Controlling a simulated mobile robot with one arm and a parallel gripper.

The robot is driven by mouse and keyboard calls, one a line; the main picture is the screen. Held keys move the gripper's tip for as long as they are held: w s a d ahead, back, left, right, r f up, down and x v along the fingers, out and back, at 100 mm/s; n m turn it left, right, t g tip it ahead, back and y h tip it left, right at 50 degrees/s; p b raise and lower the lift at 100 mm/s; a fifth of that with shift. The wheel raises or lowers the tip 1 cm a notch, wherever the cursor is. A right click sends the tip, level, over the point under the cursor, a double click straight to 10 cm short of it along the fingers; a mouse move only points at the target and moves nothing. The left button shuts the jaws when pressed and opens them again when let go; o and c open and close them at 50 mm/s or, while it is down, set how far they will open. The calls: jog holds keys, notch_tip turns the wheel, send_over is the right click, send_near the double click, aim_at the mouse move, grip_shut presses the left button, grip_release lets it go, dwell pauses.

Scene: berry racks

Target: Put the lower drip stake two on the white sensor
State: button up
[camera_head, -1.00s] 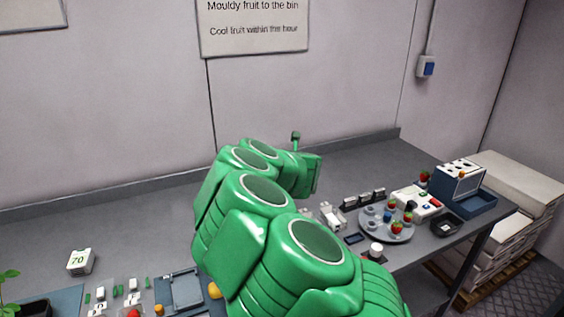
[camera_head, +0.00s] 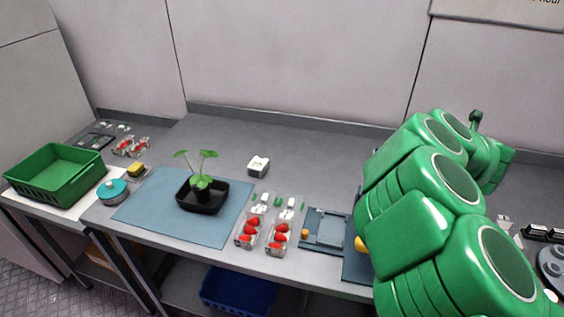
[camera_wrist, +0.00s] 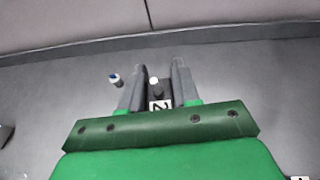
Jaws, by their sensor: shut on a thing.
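In the wrist view my gripper (camera_wrist: 159,70) is shut on a small dark piece with a white tag (camera_wrist: 161,104) that reads 2, which I take as drip stake two. Its lower part is hidden by the gripper. In the head view my arm hides the gripper and the stake. A small white block (camera_head: 258,163) stands on the bench behind the berry punnets; it looks like the white sensor, but I cannot be sure. It is well to the left of my arm.
A potted plant in a black tray (camera_head: 203,197) stands on a blue mat (camera_head: 150,205). Two punnets of strawberries (camera_head: 278,238) and a grey-blue scale-like tray (camera_head: 325,229) lie to its right. A green crate (camera_head: 55,175) is far left. Bench behind the mat is clear.

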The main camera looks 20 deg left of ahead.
jog(key=s+a+r+n+g+y, duration=0.15)
jog(key=a+n+g+y, duration=0.5)
jog(key=a, duration=2.15)
jog(key=s+a+r+n+g+y, duration=0.1)
jog(key=s+a+n+g+y, duration=0.3)
jog(key=s+a, duration=0.55)
jog(key=s+a+r+n+g+y, duration=0.1)
jog(key=s+a+n+g+y, duration=0.15)
jog(key=s+a+n, duration=0.7)
jog(key=w+a+f+m, duration=0.1)
jog(key=w+a+f, duration=0.3)
jog(key=w, duration=0.3)
jog(key=w+a+f+m+h, duration=0.1)
jog(key=w+a+f+m, duration=0.1)
jog(key=w+a+f, duration=0.3)
jog(key=shift+w+a+f+g, duration=0.15)
jog(key=shift+w+a+g, duration=0.15)
jog(key=shift+w+a, duration=0.9)
jog(key=shift+w+d, duration=0.2)
